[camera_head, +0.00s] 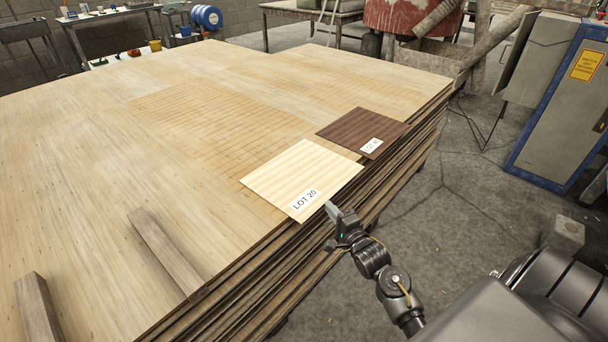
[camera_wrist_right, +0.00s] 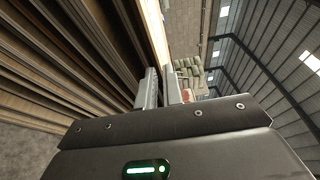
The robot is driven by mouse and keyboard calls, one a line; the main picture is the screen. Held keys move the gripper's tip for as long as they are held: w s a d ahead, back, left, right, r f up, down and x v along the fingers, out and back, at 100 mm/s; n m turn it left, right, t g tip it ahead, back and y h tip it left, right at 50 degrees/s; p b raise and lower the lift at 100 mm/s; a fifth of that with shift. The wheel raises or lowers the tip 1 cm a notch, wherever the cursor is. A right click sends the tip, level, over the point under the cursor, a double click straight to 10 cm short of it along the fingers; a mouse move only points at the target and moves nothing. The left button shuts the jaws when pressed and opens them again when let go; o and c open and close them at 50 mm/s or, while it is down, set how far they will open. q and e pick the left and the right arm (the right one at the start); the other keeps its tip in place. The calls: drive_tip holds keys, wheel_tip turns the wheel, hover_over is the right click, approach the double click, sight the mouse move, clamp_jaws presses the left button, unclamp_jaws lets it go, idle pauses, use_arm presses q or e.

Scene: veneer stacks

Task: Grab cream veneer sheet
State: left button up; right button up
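The cream veneer sheet (camera_head: 290,175), pale and striped with a white "LOT 20" label, lies flat on the big veneer stack (camera_head: 90,130). Its near corner reaches the stack's right edge. My right gripper (camera_head: 332,212) is just off that edge, beside the sheet's near right side. In the right wrist view its two fingers (camera_wrist_right: 167,88) stand apart with a narrow gap. A bright pale strip (camera_wrist_right: 155,28) runs down toward that gap, but I cannot tell whether it touches a finger. My left gripper is not in view.
A dark brown sheet (camera_head: 352,127) with a white label lies just behind the cream one. Two wooden bars (camera_head: 165,252) (camera_head: 37,310) lie on the stack at the front left. A grey-blue cabinet (camera_head: 560,110) stands at the right. The floor beside the stack is mostly clear.

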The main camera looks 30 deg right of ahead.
sight(324, 199)
drive_tip(key=w, duration=0.4)
drive_tip(key=shift+w+d+f+b, duration=0.1)
drive_tip(key=shift+w+d+b, duration=0.15)
drive_tip(key=shift+b, duration=0.1)
drive_tip(key=shift+w, duration=0.3)
clamp_jaws()
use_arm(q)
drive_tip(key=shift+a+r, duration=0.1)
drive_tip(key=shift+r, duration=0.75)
